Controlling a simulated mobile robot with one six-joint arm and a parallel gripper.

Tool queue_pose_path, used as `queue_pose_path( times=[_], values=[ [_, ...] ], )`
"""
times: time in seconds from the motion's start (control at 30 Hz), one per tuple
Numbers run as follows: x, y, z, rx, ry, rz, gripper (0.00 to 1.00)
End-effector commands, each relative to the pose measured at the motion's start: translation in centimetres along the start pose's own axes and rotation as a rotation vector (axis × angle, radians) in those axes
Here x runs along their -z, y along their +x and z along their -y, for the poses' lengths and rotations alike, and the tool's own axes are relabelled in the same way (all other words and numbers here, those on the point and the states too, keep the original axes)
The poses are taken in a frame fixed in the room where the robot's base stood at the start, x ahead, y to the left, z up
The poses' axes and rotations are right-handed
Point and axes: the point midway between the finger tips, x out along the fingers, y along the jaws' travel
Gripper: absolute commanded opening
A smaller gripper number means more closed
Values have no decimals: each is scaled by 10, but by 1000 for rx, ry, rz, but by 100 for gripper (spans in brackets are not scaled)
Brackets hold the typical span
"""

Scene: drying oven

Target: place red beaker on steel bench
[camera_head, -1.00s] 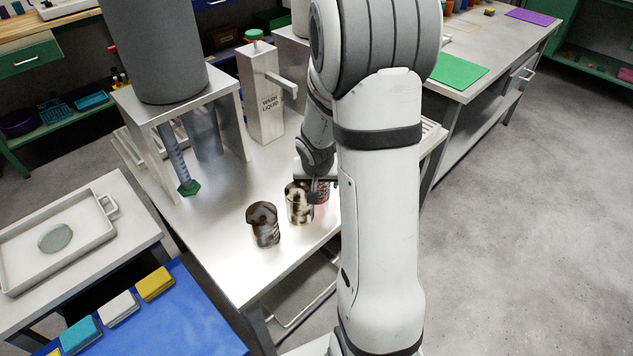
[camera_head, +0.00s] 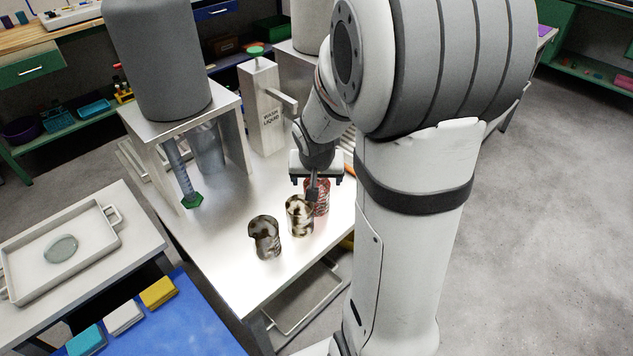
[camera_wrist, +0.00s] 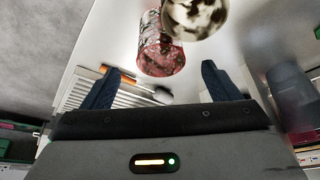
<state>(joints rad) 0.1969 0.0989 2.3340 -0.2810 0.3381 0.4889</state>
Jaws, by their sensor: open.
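The red beaker (camera_head: 320,197), reddish and see-through with dark blotches, stands upright on the steel bench (camera_head: 225,240), near its right edge. It also shows in the wrist view (camera_wrist: 160,52), ahead of the fingertips. My gripper (camera_head: 314,188) is just behind and above it in the head view, partly overlapping it. In the wrist view my gripper (camera_wrist: 160,78) is open, with its two dark fingers spread and nothing between them. Two more stained beakers stand on the bench: a middle one (camera_head: 299,215) next to the red one, and a left one (camera_head: 265,238).
A grey tank on a metal stand (camera_head: 160,60) and a wash liquid dispenser (camera_head: 264,105) stand at the back of the bench. A drying rack (camera_wrist: 125,90) lies near the fingers. A tray (camera_head: 60,250) stands on the left table.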

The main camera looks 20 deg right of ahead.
Motion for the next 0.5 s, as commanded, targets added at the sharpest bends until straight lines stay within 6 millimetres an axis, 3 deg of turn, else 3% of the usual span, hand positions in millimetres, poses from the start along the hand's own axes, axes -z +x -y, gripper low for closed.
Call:
queue_pose_path(
  times=[0.17, 0.27, 0.5],
  values=[
    [-5, -18, 2, 2, -17, 5, 83],
    [-18, -42, 7, 6, -64, 24, 83],
    [-87, -117, 19, 59, -266, 121, 83]
  ],
)
